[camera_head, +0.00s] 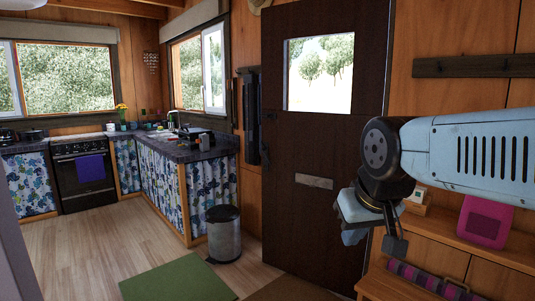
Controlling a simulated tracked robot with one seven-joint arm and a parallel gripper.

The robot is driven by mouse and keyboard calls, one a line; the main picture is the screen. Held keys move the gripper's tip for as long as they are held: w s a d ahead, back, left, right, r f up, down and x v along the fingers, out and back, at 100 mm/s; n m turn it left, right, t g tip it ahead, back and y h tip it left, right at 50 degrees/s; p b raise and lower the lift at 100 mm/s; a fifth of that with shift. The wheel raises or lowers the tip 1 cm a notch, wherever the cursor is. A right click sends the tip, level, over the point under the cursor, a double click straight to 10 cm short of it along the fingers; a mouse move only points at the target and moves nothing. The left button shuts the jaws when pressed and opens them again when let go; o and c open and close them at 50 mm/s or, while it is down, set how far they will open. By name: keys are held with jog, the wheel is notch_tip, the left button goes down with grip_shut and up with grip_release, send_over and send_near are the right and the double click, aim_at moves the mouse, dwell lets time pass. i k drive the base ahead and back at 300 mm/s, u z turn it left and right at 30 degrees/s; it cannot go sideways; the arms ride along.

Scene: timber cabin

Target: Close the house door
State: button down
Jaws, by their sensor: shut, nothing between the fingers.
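The house door (325,150) is a tall dark brown leaf with a window in its upper half, a mail-slot plate and a dark handle at its left edge. I cannot tell from this view whether it sits fully in its frame. My gripper (376,240) hangs at the end of my light blue arm, in front of the door's lower right side in the picture. It is shut and empty. My arm hides part of the door's right edge, and I cannot tell whether the gripper touches the door.
A metal bin (223,233) stands left of the door. A green mat (177,279) lies on the floor.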

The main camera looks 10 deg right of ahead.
aim_at(302, 231)
jog(key=i, duration=2.8)
jog(key=z, duration=0.65)
